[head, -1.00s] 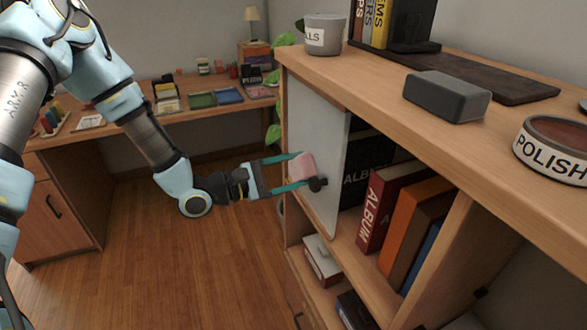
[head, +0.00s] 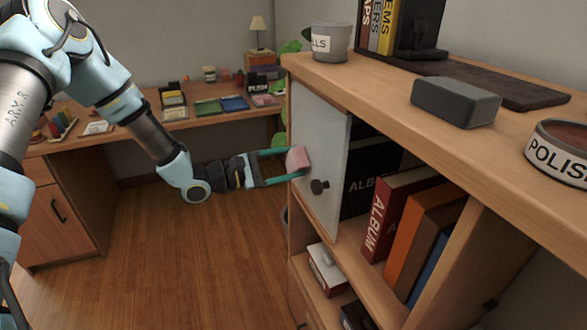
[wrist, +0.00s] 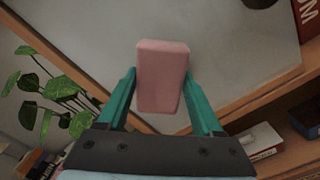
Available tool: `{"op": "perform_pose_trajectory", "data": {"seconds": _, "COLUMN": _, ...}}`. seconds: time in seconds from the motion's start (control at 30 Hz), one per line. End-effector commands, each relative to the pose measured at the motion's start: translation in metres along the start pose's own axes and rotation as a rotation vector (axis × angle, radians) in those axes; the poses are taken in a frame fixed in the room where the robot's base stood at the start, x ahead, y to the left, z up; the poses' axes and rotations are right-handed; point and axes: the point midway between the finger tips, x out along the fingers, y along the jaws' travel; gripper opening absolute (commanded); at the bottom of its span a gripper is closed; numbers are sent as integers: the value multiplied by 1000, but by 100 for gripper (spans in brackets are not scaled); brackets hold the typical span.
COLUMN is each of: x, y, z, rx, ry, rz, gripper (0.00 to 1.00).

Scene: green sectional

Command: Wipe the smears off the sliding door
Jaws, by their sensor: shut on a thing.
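The sliding door (head: 321,150) is a pale grey panel at the left of the shelf unit, with a dark round knob (head: 319,186) low on its face. It also fills the upper part of the wrist view (wrist: 230,50). My gripper (head: 287,166) is shut on a pink block (head: 298,158), likely a sponge or eraser, held at the door's left edge. In the wrist view the teal fingers hold the block (wrist: 162,75) from both sides. I cannot tell whether the block touches the panel. No smears can be made out on the visible door face.
Albums and books (head: 405,220) stand in the open bay right of the door. The wooden top (head: 385,75) holds a pot (head: 328,42), a grey box (head: 455,101) and a polish tin (head: 560,150). A plant (wrist: 50,95) hangs beside the unit. A desk stands behind; the floor (head: 165,240) is clear.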

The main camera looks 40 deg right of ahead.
Motion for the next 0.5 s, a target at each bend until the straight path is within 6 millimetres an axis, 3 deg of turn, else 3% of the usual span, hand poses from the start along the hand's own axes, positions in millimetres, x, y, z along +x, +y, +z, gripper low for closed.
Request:
{"op": "perform_pose_trajectory", "data": {"seconds": 0.2, "x": -1, "y": 10, "z": -11, "rx": 0, "ry": 0, "rz": 1, "gripper": 23}}
{"op": "perform_pose_trajectory", "data": {"seconds": 0.5, "x": -1, "y": 11, "z": -11, "rx": -1, "ry": 0, "rz": 0, "gripper": 23}}
